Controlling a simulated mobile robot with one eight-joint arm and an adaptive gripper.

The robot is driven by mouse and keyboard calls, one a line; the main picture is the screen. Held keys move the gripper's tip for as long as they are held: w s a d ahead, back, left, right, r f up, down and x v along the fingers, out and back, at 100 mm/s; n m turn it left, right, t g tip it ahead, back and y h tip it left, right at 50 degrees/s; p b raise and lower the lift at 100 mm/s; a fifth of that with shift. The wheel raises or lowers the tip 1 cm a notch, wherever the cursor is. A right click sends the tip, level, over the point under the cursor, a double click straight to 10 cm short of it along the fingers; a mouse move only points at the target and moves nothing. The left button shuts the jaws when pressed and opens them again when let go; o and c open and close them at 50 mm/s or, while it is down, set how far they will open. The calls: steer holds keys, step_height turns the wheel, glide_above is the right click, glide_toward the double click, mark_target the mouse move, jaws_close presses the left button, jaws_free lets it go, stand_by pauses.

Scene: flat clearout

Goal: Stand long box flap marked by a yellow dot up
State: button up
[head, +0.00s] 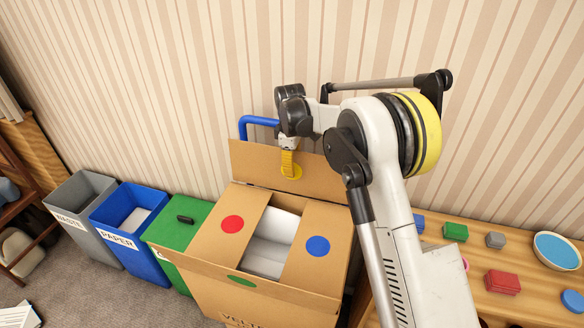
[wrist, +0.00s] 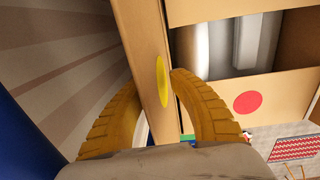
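The cardboard box (head: 215,290) stands with its top partly uncovered. Its long back flap (head: 255,165) stands roughly upright along the wall side. The yellow dot (head: 291,171) is on that flap's inner face, partly covered by my gripper (head: 289,165) in the head view. In the wrist view, the two ochre fingers of my gripper (wrist: 155,82) straddle the flap (wrist: 148,40), one on each side, with a gap between their tips. The right fingertip is close beside the yellow dot (wrist: 162,80); contact is unclear.
Short flaps with a red dot (head: 232,223) and a blue dot (head: 318,246) lie over the box ends. A green dot (head: 242,281) marks the front flap. Grey, blue (head: 125,215) and green (head: 180,222) bins stand left. A wooden table (head: 480,260) with small items stands right.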

step_height(320, 180, up, 12)
steer(key=shift+s, duration=0.4)
steer(key=shift+a, duration=0.1)
